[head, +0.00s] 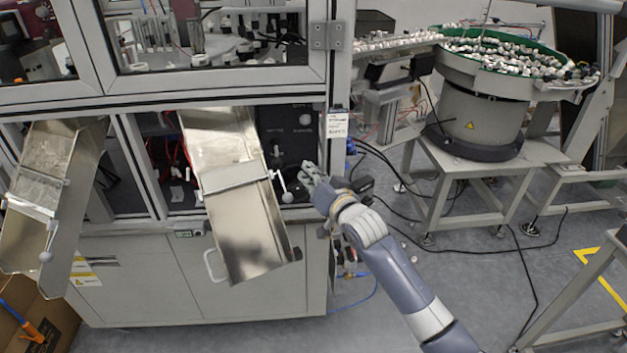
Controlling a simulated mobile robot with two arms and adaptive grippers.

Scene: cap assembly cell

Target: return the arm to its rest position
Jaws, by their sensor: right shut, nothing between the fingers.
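My right arm comes in from the lower right of the head view. Its gripper (309,173) is shut and empty. My left gripper is not in view.
A second metal chute (55,190) slopes down at the left. The grey machine cabinet (140,285) fills the left half. A bowl feeder (480,115) full of small parts stands on a metal stand at the right. Grey floor (470,290) with black cables is at the lower right.

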